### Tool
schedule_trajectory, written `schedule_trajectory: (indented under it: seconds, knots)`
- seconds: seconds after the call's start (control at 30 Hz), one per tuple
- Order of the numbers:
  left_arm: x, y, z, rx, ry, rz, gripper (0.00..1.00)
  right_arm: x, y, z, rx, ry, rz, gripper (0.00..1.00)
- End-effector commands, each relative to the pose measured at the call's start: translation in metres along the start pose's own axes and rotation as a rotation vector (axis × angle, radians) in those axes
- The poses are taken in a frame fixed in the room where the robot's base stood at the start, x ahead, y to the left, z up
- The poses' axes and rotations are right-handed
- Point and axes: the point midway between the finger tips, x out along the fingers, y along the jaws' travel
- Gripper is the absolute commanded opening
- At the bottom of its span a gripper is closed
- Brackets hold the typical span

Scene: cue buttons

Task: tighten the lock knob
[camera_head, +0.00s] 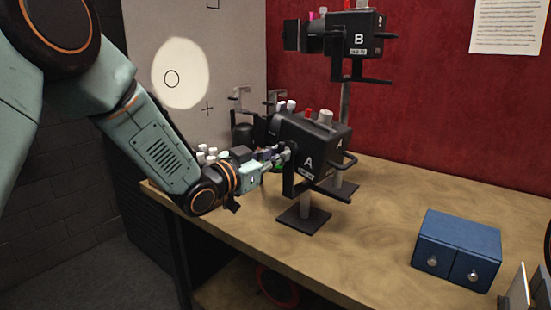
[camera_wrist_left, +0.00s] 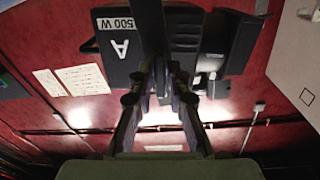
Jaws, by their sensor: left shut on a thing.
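The black lamp marked A (camera_head: 310,150) stands on a post with a square base on the wooden bench. Its labelled housing also shows upside down in the left wrist view (camera_wrist_left: 118,52). My left gripper (camera_head: 281,155) reaches in from the left and meets the side of this lamp at its yoke. In the left wrist view, the fingers (camera_wrist_left: 160,82) close in at the dark yoke bar (camera_wrist_left: 151,28). They are shut on a small part there, apparently the lock knob, which the fingers and bar largely hide. My right gripper is not in view.
A second lamp marked B (camera_head: 358,40) stands behind on a taller post. Several white and coloured knobs show on and beside the lamps. A blue two-drawer box (camera_head: 458,235) sits at the bench's right. The bench (camera_head: 375,225) is clear between it and lamp A.

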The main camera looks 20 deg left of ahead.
Motion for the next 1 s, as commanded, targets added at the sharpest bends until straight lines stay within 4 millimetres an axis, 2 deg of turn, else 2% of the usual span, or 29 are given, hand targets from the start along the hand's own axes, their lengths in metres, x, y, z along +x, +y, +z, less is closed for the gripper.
schedule_trajectory:
  seconds: [0.57,1.0]
  knots:
    - [0.000,0.000,0.001,0.550,0.002,-0.001,0.00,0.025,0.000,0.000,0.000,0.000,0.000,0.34]
    - [0.000,-0.001,0.002,0.966,0.002,-0.003,0.00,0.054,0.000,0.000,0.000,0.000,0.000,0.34]
